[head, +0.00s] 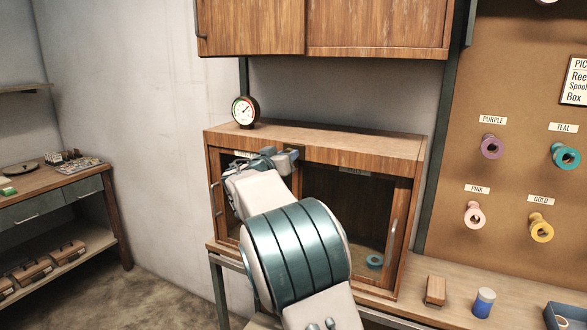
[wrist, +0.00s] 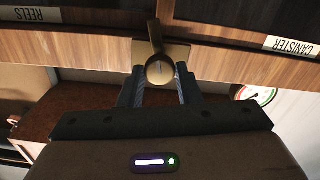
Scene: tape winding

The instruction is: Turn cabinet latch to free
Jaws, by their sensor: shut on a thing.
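The cabinet (head: 365,150) is a wooden box with two framed doors, both looking closed. Its brass latch (head: 293,151) is at the top middle of the front, partly hidden by my gripper (head: 272,155). In the wrist view the latch (wrist: 154,38) has a round knob, a short bar and a square brass plate (wrist: 180,52). The bar points up the picture, towards the seam between the doors, slightly tilted. My gripper (wrist: 160,82) has a finger on each side of the knob and is shut on the latch. The exact finger contact is partly hidden.
A round gauge (head: 245,111) stands on the cabinet top at left. A wooden wall cupboard (head: 375,25) hangs above. A teal reel (head: 374,262) shows inside the cabinet. A wooden block (head: 435,291) and a blue-white canister (head: 483,303) stand on the bench at right.

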